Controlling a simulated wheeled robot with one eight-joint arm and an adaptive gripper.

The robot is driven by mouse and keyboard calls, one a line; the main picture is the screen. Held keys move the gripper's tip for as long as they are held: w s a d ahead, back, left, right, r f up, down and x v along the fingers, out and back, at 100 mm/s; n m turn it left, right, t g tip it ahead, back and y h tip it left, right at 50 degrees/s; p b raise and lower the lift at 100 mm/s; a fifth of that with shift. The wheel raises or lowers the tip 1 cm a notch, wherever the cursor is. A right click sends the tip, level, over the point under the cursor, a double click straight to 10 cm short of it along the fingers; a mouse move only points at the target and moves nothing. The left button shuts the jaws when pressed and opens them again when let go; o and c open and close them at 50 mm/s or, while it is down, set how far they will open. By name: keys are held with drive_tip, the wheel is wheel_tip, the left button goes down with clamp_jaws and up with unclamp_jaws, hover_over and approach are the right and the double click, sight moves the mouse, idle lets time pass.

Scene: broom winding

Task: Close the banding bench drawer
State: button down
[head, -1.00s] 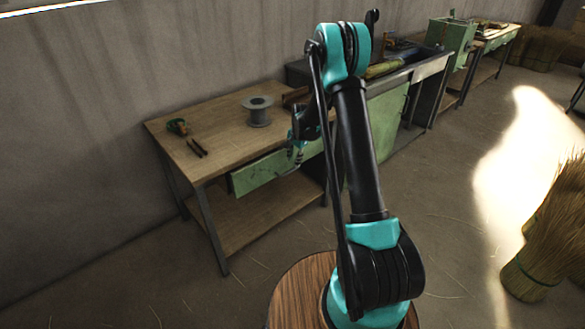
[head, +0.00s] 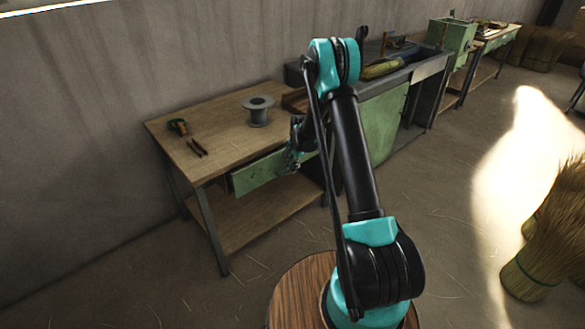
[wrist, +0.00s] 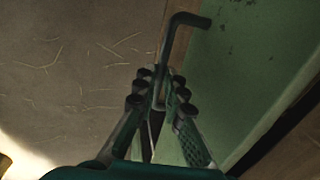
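The banding bench (head: 222,120) has a wooden top and dark metal legs. Its green drawer (head: 258,174) stands partly out under the front edge. My gripper (head: 292,158) is at the right part of the drawer front, partly hidden by my arm. In the wrist view the green drawer front (wrist: 240,65) fills the right side. A dark bent bar handle (wrist: 177,32) runs down from it between the fingers of my gripper (wrist: 160,80). The fingertips are close together on both sides of the bar; whether they press on it is unclear.
A grey spool (head: 258,111) and a green-handled tool (head: 180,128) are on the bench top. A sink-like unit (head: 425,68) with a green panel stands to the right. Straw bundles (head: 545,255) stand at the far right. The floor before the bench is clear.

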sight(286, 163)
idle(0.4)
drive_tip(key=shift+w+a, duration=0.65)
drive_tip(key=shift+w, duration=0.25)
drive_tip(key=shift+w+a, duration=0.6)
drive_tip(key=shift+w, duration=0.3)
drive_tip(key=c, duration=1.7)
unclamp_jaws()
drive_tip(key=shift+a, duration=0.1)
drive_tip(key=shift+o, duration=0.5)
wheel_tip(286, 163, up, 12)
drive_tip(key=s+d, duration=0.1)
drive_tip(key=s, duration=0.1)
drive_tip(key=shift+d, duration=0.25)
drive_tip(key=shift+f, duration=0.1)
